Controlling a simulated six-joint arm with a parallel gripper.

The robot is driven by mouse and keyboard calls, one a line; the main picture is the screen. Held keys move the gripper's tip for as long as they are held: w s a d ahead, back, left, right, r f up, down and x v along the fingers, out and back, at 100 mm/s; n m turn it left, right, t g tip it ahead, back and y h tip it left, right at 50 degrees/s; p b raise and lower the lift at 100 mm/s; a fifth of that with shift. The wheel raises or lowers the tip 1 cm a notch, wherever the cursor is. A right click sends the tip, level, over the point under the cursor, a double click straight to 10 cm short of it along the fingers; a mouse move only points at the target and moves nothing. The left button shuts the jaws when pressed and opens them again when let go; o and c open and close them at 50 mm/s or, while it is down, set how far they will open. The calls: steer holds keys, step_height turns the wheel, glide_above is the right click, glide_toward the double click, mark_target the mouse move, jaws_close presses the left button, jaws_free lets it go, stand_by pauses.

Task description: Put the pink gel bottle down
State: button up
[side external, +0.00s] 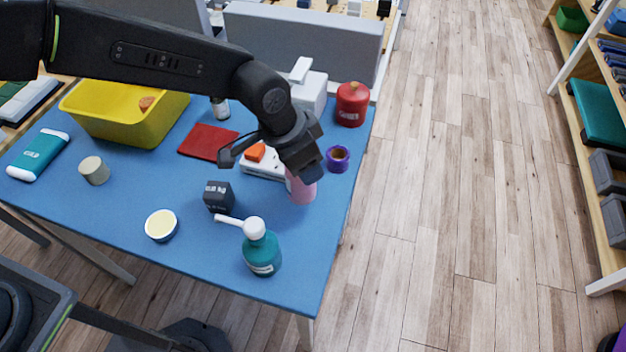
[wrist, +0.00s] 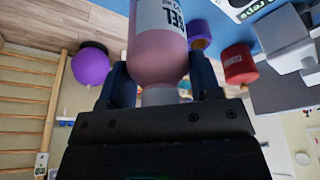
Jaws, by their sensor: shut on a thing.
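The pink gel bottle (side external: 302,191) is at the right part of the blue table, below my gripper (side external: 303,172). In the wrist view the bottle (wrist: 158,45) stands between the two dark fingers of my gripper (wrist: 161,82), its pale neck toward the palm and its white label partly cut off by the frame edge. My gripper is shut on the bottle. In the side view the gripper hides its upper part. The bottle's base is at or very near the table; I cannot tell whether it touches.
A teal pump bottle (side external: 262,251) and a dark cube (side external: 219,196) stand in front. A red canister (side external: 352,106) stands farther back. The blue table (side external: 312,240) is bare toward the right front.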

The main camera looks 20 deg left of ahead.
steer(key=shift+s+d+f, duration=0.2)
steer(key=shift+d+f, duration=0.5)
steer(key=shift+d, duration=0.35)
steer(key=shift+f, duration=1.9)
steer(key=shift+f, duration=0.15)
steer(key=o, duration=1.1)
steer(key=v, duration=1.2)
steer(key=shift+a, duration=0.1)
steer(key=shift+r, duration=0.2)
